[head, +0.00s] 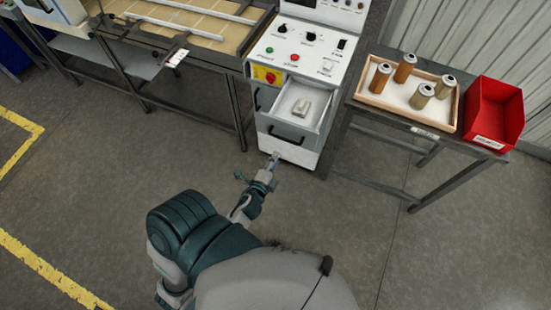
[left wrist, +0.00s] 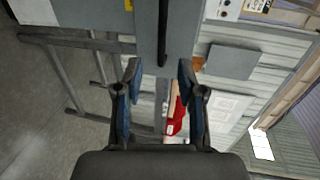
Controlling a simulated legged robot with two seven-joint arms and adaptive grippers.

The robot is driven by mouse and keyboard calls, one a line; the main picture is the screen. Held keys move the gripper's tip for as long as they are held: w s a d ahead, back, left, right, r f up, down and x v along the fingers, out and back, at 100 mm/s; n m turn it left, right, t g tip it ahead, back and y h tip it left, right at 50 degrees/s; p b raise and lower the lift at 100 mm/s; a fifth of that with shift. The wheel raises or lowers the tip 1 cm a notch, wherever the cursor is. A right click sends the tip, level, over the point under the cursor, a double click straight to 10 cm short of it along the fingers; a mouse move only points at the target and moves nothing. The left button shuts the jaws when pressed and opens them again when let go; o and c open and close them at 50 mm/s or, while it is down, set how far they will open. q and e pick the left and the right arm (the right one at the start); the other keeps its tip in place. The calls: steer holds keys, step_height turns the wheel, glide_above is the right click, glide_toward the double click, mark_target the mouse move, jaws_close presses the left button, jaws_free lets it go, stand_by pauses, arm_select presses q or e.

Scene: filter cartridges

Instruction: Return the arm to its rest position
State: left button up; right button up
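My left arm reaches up the middle of the head view, and its gripper (head: 272,160) is in front of the white control cabinet, near its lower front. In the left wrist view the left gripper (left wrist: 160,75) has its two fingers apart with nothing held between them. A dark bar (left wrist: 163,30), which looks like a handle, lies beyond the fingertips on a grey panel. The cabinet's drawer (head: 325,125) is pulled open, with a small pale object (head: 301,107) inside. My right gripper is not in view.
A dark table to the right bears a wooden tray (head: 369,97) with several brown and tan cartridges (head: 405,67) and a red bin (head: 495,108). A workbench (head: 200,20) stands at the upper left. The grey floor (head: 100,190) at left is clear, with yellow lines.

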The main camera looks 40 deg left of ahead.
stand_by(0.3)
arm_select(q)
steer(key=s+d+f+n+g+h, duration=0.1)
steer(key=s+d+f+n+g, duration=0.15)
steer(key=f, duration=0.65)
steer(key=s+d+f+n+g+h, duration=0.1)
steer(key=s+f+g, duration=0.15)
steer(key=f, duration=0.65)
steer(key=s+d+f+n+g+h, duration=0.15)
steer(key=s+f, duration=0.25)
steer(key=f, duration=0.6)
steer(key=s+f+n+g, duration=0.4)
steer(key=s+f, duration=0.4)
steer(key=s, duration=0.5)
steer(key=s+f+n+g, duration=0.3)
steer(key=s+f, duration=0.6)
steer(key=s, duration=0.4)
steer(key=shift+d+f+n+g, duration=0.2)
steer(key=shift+d+n+g, duration=0.2)
steer(key=shift+n, duration=0.1)
